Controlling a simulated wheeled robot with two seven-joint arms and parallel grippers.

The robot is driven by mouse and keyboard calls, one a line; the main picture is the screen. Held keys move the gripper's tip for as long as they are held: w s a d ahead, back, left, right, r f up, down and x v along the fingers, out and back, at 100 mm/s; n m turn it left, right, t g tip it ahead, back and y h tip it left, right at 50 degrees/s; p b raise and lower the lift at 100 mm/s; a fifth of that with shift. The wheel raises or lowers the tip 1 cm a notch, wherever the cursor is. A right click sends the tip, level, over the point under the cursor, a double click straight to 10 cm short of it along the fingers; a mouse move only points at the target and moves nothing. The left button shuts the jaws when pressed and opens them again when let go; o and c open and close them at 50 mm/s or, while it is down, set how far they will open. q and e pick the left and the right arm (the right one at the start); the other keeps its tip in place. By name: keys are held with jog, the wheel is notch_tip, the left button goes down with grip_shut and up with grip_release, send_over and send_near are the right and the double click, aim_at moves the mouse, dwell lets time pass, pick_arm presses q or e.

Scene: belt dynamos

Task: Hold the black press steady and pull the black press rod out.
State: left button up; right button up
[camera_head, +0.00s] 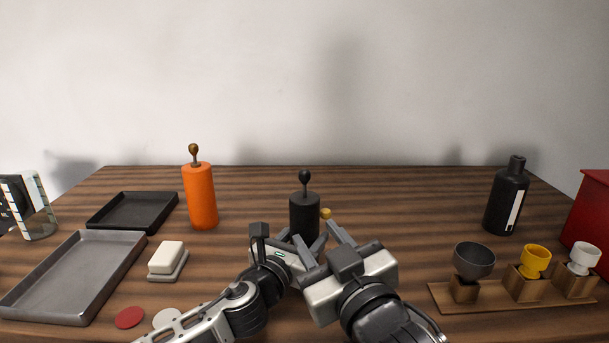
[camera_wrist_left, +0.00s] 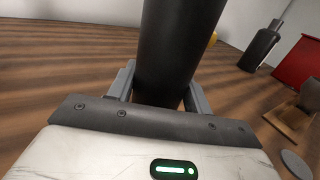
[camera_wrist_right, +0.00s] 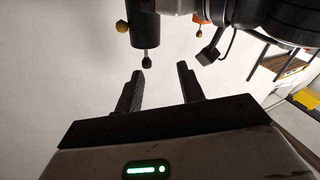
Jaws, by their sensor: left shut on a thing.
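The black press (camera_head: 304,214) stands upright on the table, a dark cylinder with a thin black rod (camera_head: 305,182) ending in a round knob on top. My left gripper (camera_head: 297,241) is shut on its lower body; in the left wrist view the press (camera_wrist_left: 178,45) fills the space between the fingers. My right gripper (camera_head: 341,236) is in front and to the right of the press, open and empty. In the right wrist view the rod's knob (camera_wrist_right: 147,63) lies beyond the spread fingertips (camera_wrist_right: 160,72), apart from them.
An orange press (camera_head: 200,197) stands to the left, near a black tray (camera_head: 133,228), a grey tray (camera_head: 112,245) and a white block (camera_head: 167,256). A small gold knob (camera_head: 326,213) shows beside the press. A black bottle (camera_head: 507,198), cup rack (camera_head: 500,304) and red box (camera_head: 592,220) are right.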

aim_at(306, 178)
jog(key=w+r+m+h, duration=0.1)
jog(key=w, duration=0.3)
jog(key=w+a+r+m, duration=0.1)
jog(key=w+r, duration=0.1)
jog(key=w, duration=0.2)
jog(key=w+a+r+m+h, duration=0.1)
jog(key=w+m, duration=0.1)
jog(key=w, duration=0.2)
jog(key=shift+w+a+r+h, duration=0.15)
jog(key=shift+w+r+h, duration=0.05)
jog(key=shift+w+h, duration=0.15)
jog(key=shift+c, duration=0.3)
